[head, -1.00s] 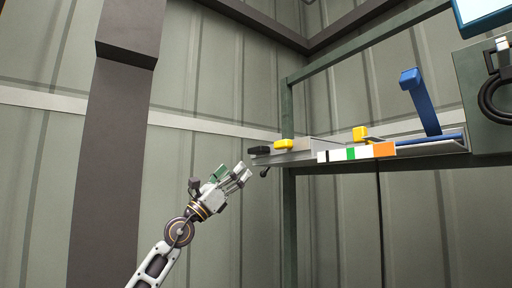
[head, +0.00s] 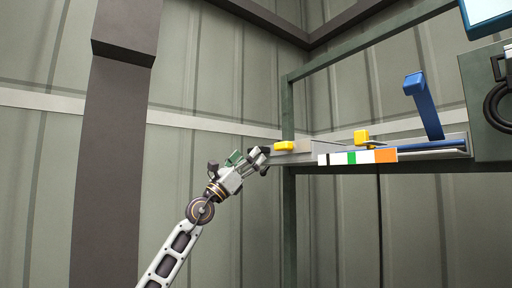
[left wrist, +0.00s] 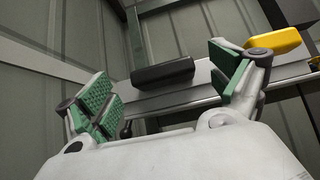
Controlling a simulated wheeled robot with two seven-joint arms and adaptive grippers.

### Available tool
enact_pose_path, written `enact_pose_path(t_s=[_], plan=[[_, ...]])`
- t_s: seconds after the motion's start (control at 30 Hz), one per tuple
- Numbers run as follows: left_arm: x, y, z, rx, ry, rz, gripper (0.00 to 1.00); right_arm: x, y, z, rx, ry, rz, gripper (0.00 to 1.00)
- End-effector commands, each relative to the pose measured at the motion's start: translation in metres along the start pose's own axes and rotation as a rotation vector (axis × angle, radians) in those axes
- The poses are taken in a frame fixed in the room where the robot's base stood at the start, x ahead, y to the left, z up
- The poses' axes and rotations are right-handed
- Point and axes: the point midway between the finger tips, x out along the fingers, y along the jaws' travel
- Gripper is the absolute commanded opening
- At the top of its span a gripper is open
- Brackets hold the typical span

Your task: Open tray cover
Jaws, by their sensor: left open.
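A grey metal tray-like assembly (head: 306,158) is mounted on the green frame. I cannot tell which part of it is the cover, or whether the cover is open. A yellow block (head: 284,146) sits near its left end; it also shows at upper right in the left wrist view (left wrist: 272,41). A black bar-shaped handle (left wrist: 163,74) shows between my left fingers in the left wrist view. My left gripper (head: 256,159) is open at the assembly's left end, its green-padded fingers spread to either side of the handle. Contact cannot be told. My right gripper is not in view.
A second yellow block (head: 361,136), a blue upright lever (head: 423,106) and a striped colour strip (head: 357,157) are further right. A dark box with a black cable (head: 490,95) stands at the right edge. A dark post (head: 112,150) rises at left.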

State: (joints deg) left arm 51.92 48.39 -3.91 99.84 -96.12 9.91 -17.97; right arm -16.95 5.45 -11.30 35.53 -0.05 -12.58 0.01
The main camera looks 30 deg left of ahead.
Motion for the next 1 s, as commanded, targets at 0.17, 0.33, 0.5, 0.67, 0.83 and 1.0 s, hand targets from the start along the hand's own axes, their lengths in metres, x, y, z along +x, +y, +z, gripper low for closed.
enact_pose_path(t_s=[0.17, 0.33, 0.5, 0.67, 0.83, 1.0], plan=[[0.015, -0.001, 0.001, 0.000, -0.001, -0.001, 0.93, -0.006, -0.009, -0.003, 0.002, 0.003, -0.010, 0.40], [0.028, 0.000, 0.001, -0.001, -0.001, 0.000, 0.93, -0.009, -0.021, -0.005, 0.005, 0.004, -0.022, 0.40], [0.038, -0.001, 0.001, 0.000, -0.001, -0.001, 0.93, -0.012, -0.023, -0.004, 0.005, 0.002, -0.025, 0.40], [0.043, 0.000, 0.000, 0.000, 0.001, 0.000, 0.93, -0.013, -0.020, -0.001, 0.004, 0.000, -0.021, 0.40], [0.043, 0.000, 0.000, 0.000, 0.001, 0.000, 0.93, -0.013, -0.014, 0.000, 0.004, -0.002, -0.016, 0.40], [0.043, 0.000, 0.000, 0.000, 0.001, 0.000, 0.93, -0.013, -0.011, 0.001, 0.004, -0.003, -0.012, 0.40]])
